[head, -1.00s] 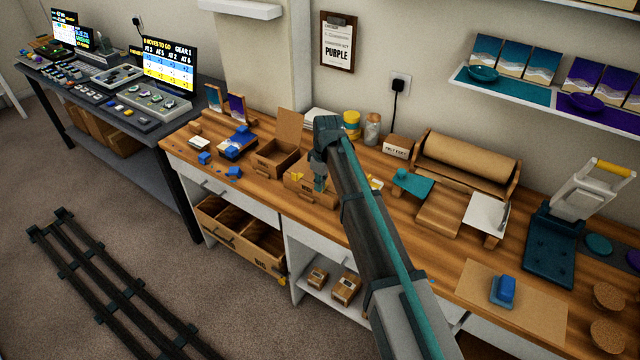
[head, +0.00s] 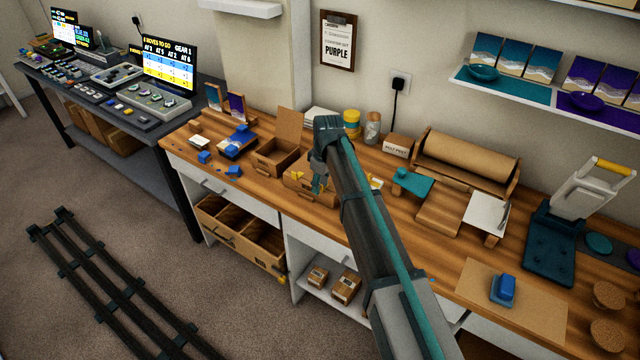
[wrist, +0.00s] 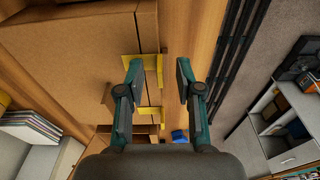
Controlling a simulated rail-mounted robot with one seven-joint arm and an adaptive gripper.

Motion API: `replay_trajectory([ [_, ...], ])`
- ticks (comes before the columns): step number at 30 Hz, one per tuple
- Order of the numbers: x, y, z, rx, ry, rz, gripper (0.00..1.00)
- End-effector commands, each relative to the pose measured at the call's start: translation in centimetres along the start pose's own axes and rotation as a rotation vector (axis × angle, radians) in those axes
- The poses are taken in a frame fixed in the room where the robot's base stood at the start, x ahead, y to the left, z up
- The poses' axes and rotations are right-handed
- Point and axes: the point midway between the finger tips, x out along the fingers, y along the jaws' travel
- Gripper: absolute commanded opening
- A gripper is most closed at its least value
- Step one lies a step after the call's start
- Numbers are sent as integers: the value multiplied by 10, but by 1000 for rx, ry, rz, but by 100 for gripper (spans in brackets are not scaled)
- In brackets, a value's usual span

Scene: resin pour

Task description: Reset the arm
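My arm reaches over the wooden workbench (head: 400,250), and my gripper (head: 318,188) points down by a cardboard box (head: 296,187) with yellow parts on it. In the wrist view my gripper (wrist: 158,72) has its two teal fingers apart, with a clear gap between them. A large cardboard surface (wrist: 70,45) fills the left of that view. A yellow piece (wrist: 154,66) lies beside the left finger; I cannot tell whether they touch. My arm and gripper hide part of the box in the head view.
An open cardboard box (head: 277,155) stands left of my gripper, with blue pieces (head: 205,157) beyond it. A yellow-banded jar (head: 351,122), a paper roll (head: 466,158) and a teal press (head: 553,240) stand along the bench. Floor rails (head: 100,285) run in front.

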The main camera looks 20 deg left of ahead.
Motion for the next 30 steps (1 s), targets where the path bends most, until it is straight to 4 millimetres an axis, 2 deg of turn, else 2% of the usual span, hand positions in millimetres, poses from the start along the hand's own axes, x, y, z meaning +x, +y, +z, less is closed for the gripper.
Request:
replay_trajectory([
  [8, -8, 0, -1, 0, 0, 0, 35],
  [30, -74, 0, -9, 0, 0, 0, 35],
])
